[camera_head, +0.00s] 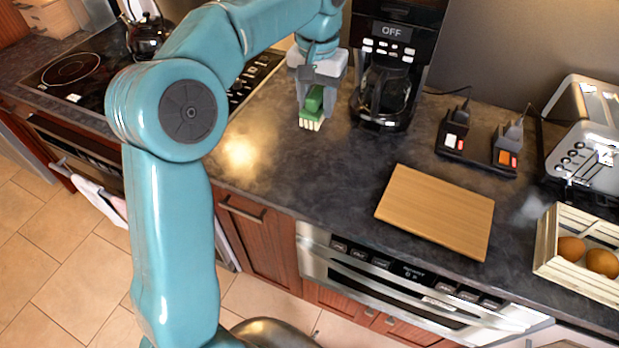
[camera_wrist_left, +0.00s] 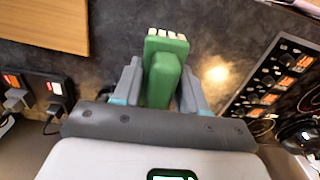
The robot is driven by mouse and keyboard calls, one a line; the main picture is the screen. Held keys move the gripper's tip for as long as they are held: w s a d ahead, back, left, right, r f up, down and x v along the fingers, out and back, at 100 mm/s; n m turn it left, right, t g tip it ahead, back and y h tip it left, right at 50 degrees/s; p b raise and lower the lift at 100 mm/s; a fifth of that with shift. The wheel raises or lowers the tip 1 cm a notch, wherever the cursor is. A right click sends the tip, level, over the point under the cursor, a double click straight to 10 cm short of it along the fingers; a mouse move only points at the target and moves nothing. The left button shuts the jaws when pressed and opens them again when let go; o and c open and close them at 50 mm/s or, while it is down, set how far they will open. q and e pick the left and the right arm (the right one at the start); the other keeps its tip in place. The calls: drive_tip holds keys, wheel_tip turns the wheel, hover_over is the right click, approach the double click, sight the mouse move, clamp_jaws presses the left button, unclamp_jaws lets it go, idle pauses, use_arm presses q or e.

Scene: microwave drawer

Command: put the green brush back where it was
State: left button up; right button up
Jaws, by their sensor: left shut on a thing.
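The green brush (camera_head: 313,104) has a green body and pale bristles. My left gripper (camera_head: 318,88) is shut on it, and the bristles point down toward the dark countertop (camera_head: 290,165). In the left wrist view the brush (camera_wrist_left: 165,70) sits between the two grey fingers of the left gripper (camera_wrist_left: 162,88), with its bristles at the far end. I cannot tell whether the bristles touch the counter. My right gripper is not in view.
A coffee maker (camera_head: 385,85) stands just right of the brush. A wooden board (camera_head: 437,210) lies on the counter, with a power strip (camera_head: 477,148), a toaster (camera_head: 585,135) and a crate (camera_head: 548,240) of round orange-brown items further right. A cooktop (camera_head: 75,72) is at left.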

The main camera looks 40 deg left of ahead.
use_arm(q)
drive_tip(key=shift+w+d, duration=0.15)
drive_tip(key=shift+d, duration=0.15)
hover_over(320, 180)
wheel_tip(320, 180, down, 16)
drive_tip(key=shift+r, duration=0.15)
drive_tip(key=shift+f, duration=2.15)
drive_tip(key=shift+f, duration=0.15)
drive_tip(key=o, duration=1)
